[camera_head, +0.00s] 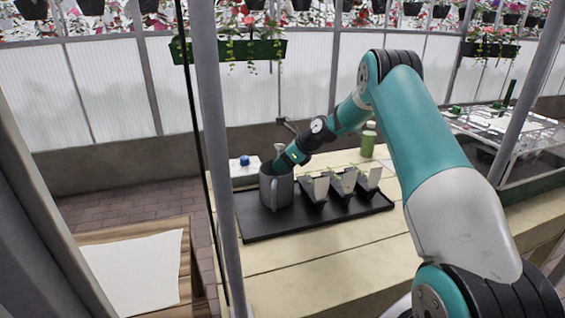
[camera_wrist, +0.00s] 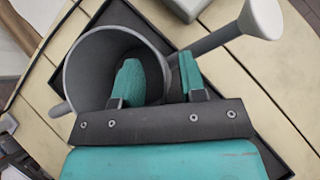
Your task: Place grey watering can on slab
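The grey watering can (camera_head: 276,190) stands upright on the left part of a black tray (camera_head: 264,230). In the wrist view the can (camera_wrist: 88,48) shows its round open top, with its spout and pale rose reaching up and right. My gripper (camera_head: 283,163) is at the can's top; in the wrist view its teal fingers (camera_wrist: 160,78) are apart, one inside the opening and one outside, with the can's wall between them. A gap shows between the fingers. A pale flat piece, perhaps the slab (camera_head: 138,275), lies on a wooden table at lower left.
Several small pots with seedlings (camera_head: 342,184) stand on the tray right of the can. A white box with a blue top (camera_head: 245,170) is behind it, and a green bottle (camera_head: 368,140) farther right. A grey post (camera_head: 218,150) rises between the worktop and the wooden table (camera_head: 190,262).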

